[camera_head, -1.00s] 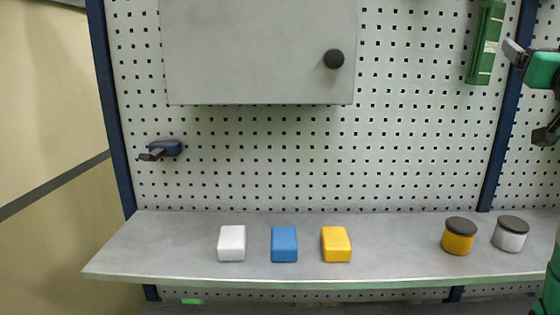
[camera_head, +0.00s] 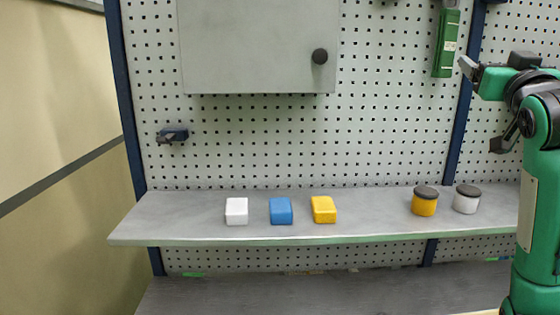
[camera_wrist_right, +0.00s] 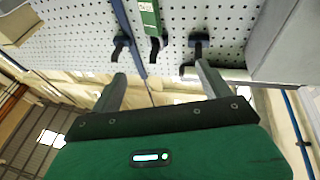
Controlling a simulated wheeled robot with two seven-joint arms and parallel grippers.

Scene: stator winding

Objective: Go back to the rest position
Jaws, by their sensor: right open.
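My right gripper (camera_head: 483,106) is at the right side of the head view, on a green and black arm. It is raised above shelf height in front of the pegboard. Its two fingers also show in the right wrist view (camera_wrist_right: 162,73), spread wide apart with nothing held between them. My left gripper is in neither view.
A grey shelf (camera_head: 170,221) carries a white block (camera_head: 237,211), a blue block (camera_head: 281,211), a yellow block (camera_head: 323,210), a yellow jar (camera_head: 424,202) and a white jar (camera_head: 466,200). A grey cabinet (camera_head: 255,45) and a green holder (camera_head: 446,45) hang on the pegboard (camera_head: 380,140).

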